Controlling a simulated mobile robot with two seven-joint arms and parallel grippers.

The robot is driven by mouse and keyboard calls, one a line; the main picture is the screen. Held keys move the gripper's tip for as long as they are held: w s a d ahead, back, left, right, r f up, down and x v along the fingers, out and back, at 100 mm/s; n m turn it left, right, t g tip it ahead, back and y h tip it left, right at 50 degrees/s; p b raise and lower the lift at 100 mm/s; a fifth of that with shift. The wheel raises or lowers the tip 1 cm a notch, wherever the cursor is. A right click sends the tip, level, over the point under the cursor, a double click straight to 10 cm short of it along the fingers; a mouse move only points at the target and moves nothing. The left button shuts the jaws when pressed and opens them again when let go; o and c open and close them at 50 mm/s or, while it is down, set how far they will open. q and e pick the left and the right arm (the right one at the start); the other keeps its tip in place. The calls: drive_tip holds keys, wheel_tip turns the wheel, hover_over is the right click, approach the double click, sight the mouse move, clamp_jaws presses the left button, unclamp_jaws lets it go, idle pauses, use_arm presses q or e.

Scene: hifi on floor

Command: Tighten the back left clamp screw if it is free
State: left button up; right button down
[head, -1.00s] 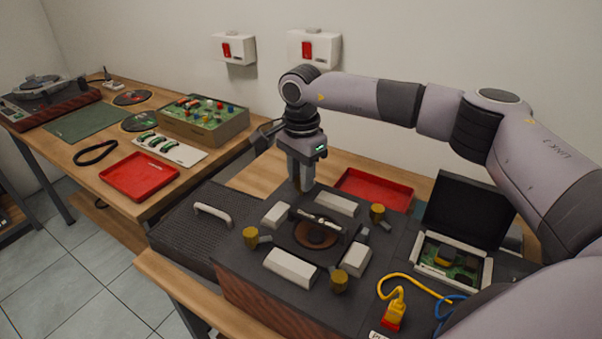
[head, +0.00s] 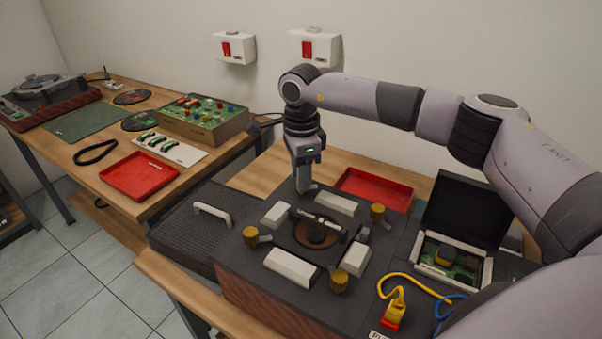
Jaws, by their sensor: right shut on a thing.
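My right gripper (head: 303,190) points straight down at the back left corner of the dark clamping plate (head: 228,262). It is shut on the back left clamp screw, which its fingers hide almost wholly. How tight that screw sits cannot be seen. The other brass-coloured clamp screws show at the back right (head: 378,213), front left (head: 250,237) and front right (head: 339,280). Pale blocks (head: 290,268) surround a round brown part (head: 315,236) in the middle. My left gripper is not in view.
A red tray (head: 372,190) lies behind the plate. An open black case with a circuit board (head: 450,258) and yellow and blue cables (head: 415,284) are at the right. A handled dark lid (head: 212,212) is at the left. A side table holds another red tray (head: 139,176).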

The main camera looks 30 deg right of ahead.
drive_tip(key=m, duration=0.3)
drive_tip(key=shift+r+m, duration=0.1)
drive_tip(key=shift+m, duration=0.3)
drive_tip(key=m, duration=0.4)
drive_tip(key=shift+m, duration=0.3)
drive_tip(key=m, duration=0.4)
drive_tip(key=shift+p, duration=0.4)
drive_tip(key=shift+m, duration=2.1)
drive_tip(key=c, duration=0.9)
unclamp_jaws()
